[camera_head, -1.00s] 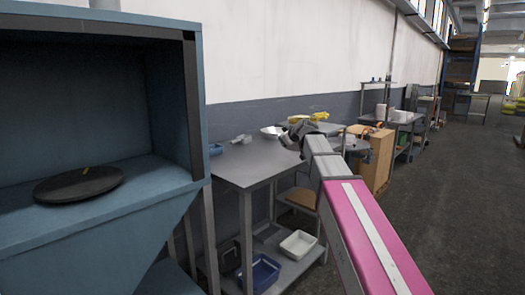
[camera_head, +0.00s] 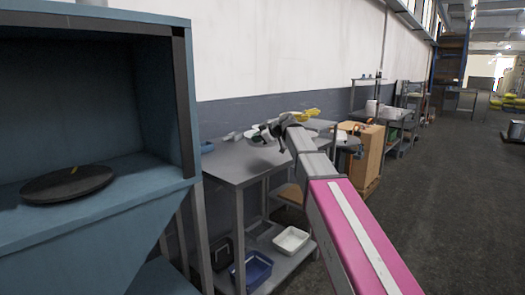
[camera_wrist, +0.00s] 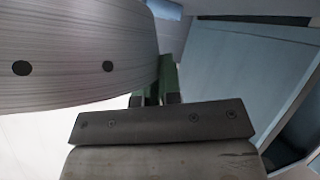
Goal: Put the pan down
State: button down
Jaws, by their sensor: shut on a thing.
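My gripper (camera_head: 268,131) is at the end of my outstretched arm, above the grey table (camera_head: 236,168) in the head view. In the wrist view, my gripper (camera_wrist: 157,92) is shut on the pan. The pan (camera_wrist: 75,45) fills the upper left there as a large grey brushed-metal curve with two dark rivets. Its grasped part is mostly hidden between the fingers. In the head view, the pan cannot be clearly told apart from the gripper and the pale things around it. I cannot tell whether it touches the table.
A blue cabinet (camera_head: 95,215) stands at the left, with a dark round plate (camera_head: 67,184) inside. A blue bin (camera_head: 252,268) and a white bin (camera_head: 291,240) sit on the table's lower shelf. A cardboard box (camera_head: 368,155) stands beyond.

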aim_at(263, 147)
jog(key=w+d+f, duration=0.1)
jog(key=d+f, duration=0.1)
jog(key=shift+w+d, duration=0.35)
jog(key=shift+f, duration=2)
jog(key=c, duration=1.3)
grip_release()
jog(key=v, duration=1.2)
jog(key=s+d+f+m+g+h, duration=0.1)
jog(key=s+d+f+m+h, duration=0.2)
jog(key=f, duration=0.6)
jog(key=s+d+f+m+h, duration=0.1)
jog(key=s+d+f+m, duration=0.2)
jog(key=f, duration=0.5)
jog(key=s+d+f+m+g+h, duration=0.1)
jog(key=s+f+m, duration=0.3)
jog(key=f, duration=0.5)
jog(key=s+d+f+m+g+h, duration=0.1)
jog(key=s+d+f+m+h, duration=0.2)
jog(key=s+f, duration=0.6)
jog(key=s+d+f+m+g+h, duration=0.2)
jog(key=s+d+f, duration=0.4)
jog(key=s+f, duration=0.3)
jog(key=s+m+h, duration=0.1)
jog(key=m, duration=0.1)
jog(key=shift+s+m+g, duration=0.2)
jog(key=shift+m+g, duration=0.1)
